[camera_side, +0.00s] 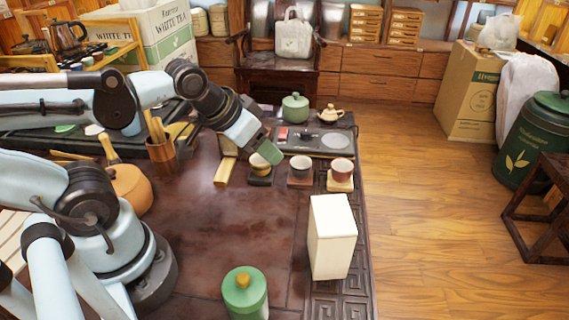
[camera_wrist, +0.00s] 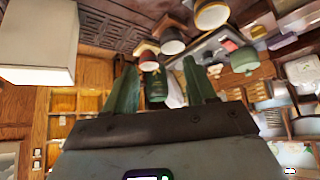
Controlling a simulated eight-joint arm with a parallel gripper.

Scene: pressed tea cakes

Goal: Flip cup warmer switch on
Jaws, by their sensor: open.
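The cup warmer (camera_side: 318,141) is a dark flat unit near the far right corner of the table, with a pale round plate on its right. A small red switch (camera_side: 283,133) is on its left part; I cannot tell its position. In the wrist view, a small red patch (camera_wrist: 229,45) shows right of the fingers. My gripper (camera_side: 267,153) is just in front of the warmer's left end, above or beside the leftmost cup (camera_side: 259,164). Its green fingers are apart with nothing between them, as the wrist view (camera_wrist: 161,85) shows.
A tall white box (camera_side: 332,237) stands nearer. The table's middle is mostly clear.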

